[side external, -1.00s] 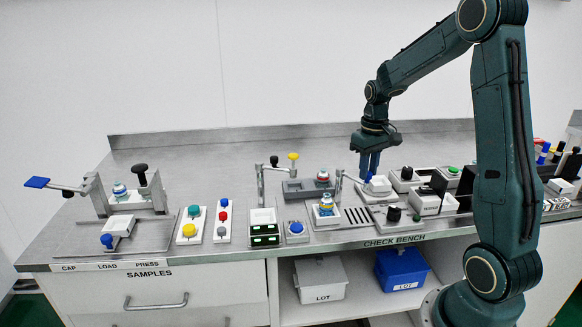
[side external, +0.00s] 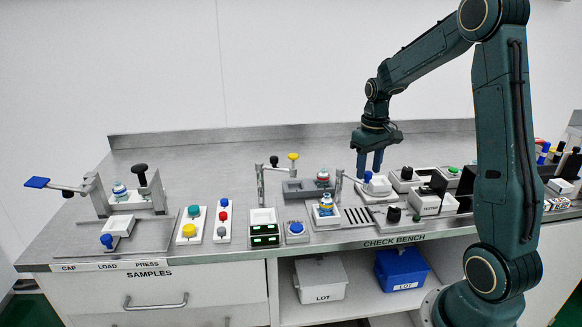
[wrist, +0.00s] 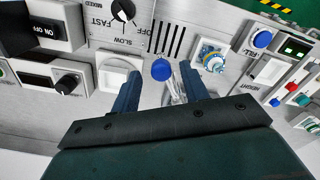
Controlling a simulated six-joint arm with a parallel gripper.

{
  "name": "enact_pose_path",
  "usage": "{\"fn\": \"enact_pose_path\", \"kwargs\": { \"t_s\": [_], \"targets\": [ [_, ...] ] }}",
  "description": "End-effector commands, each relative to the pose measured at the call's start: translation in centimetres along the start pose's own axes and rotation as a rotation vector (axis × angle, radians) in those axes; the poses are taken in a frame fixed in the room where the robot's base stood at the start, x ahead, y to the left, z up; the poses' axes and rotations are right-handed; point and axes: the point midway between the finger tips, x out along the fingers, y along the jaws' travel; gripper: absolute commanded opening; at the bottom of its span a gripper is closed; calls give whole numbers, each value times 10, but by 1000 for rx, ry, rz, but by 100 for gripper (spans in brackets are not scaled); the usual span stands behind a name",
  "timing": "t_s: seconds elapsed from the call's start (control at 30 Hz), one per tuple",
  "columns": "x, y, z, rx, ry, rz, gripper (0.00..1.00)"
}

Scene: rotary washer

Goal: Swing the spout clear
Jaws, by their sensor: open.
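The spout is a thin metal arm (side external: 352,178) beside the slotted drain, with a blue knob (side external: 368,177) at its right end. In the wrist view the blue knob (wrist: 161,69) shows between my fingertips, with the shiny metal of the spout (wrist: 177,92) behind it, partly hidden by a finger. My gripper (side external: 370,171) is open, pointing down over the knob with a finger on each side. I cannot tell whether the fingers touch it. A small bottle with a blue and white top (side external: 326,205) stands on a pad left of the drain.
The slotted drain (side external: 356,216) lies in front of the spout. A dial box (wrist: 122,12) and a white block with a dark knob (side external: 406,174) stand to the side. A grey holder with a second bottle (side external: 323,178) is at the left. The rear bench is clear.

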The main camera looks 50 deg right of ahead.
Motion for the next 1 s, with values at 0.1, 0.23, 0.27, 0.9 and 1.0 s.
{"fn": "enact_pose_path", "kwargs": {
  "t_s": [0.1,0.23,0.27,0.9,1.0],
  "targets": [
    [-10,0,-1,0,4,1,45],
    [-25,0,0,0,5,1,45],
    [-30,0,-1,0,6,2,45],
    [-125,0,0,1,3,1,45],
    [-131,0,0,1,4,2,45]
  ]
}}
